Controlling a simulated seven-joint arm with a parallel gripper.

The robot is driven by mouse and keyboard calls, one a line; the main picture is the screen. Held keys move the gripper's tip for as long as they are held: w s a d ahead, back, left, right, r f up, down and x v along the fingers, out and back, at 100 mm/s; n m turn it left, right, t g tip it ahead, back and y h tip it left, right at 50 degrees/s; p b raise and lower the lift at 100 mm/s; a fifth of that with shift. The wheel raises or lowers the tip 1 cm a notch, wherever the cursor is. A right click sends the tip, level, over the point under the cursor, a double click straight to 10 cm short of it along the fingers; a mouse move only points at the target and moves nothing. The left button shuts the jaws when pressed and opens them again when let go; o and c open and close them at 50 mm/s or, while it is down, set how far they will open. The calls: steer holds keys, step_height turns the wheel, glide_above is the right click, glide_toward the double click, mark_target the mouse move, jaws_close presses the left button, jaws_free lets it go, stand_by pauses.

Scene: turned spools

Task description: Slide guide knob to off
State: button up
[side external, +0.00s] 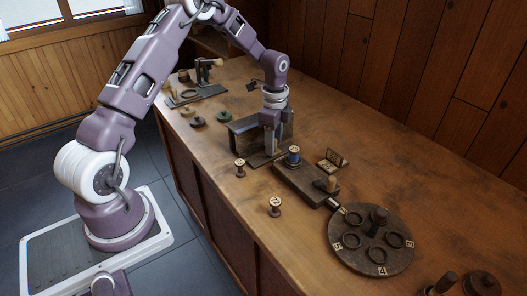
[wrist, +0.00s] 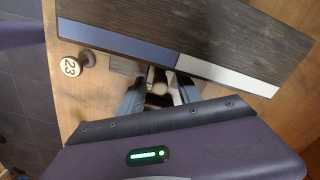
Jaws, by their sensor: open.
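The guide is a dark wooden box, seen in the side external view (side external: 240,136) and, from close up, in the wrist view (wrist: 200,30). A strip along its edge is blue (wrist: 120,42) on the left and white (wrist: 228,75) on the right in the wrist view. A small brownish knob (wrist: 157,78) shows below the strip, near where blue meets white. My gripper (wrist: 158,95) is open, with one finger on each side of the knob; contact cannot be told. In the side external view my gripper (side external: 270,148) is down in front of the box and hides the knob.
A spool marked 23 (wrist: 72,65) stands left of my gripper. Another numbered spool (side external: 274,206) stands nearer the table's front edge. A dark block with a blue spool (side external: 293,156) is close on the right, then a round numbered turntable (side external: 345,258).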

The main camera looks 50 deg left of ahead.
steer(key=shift+r, duration=3.4)
jaws_close()
steer(key=shift+r, duration=1.9)
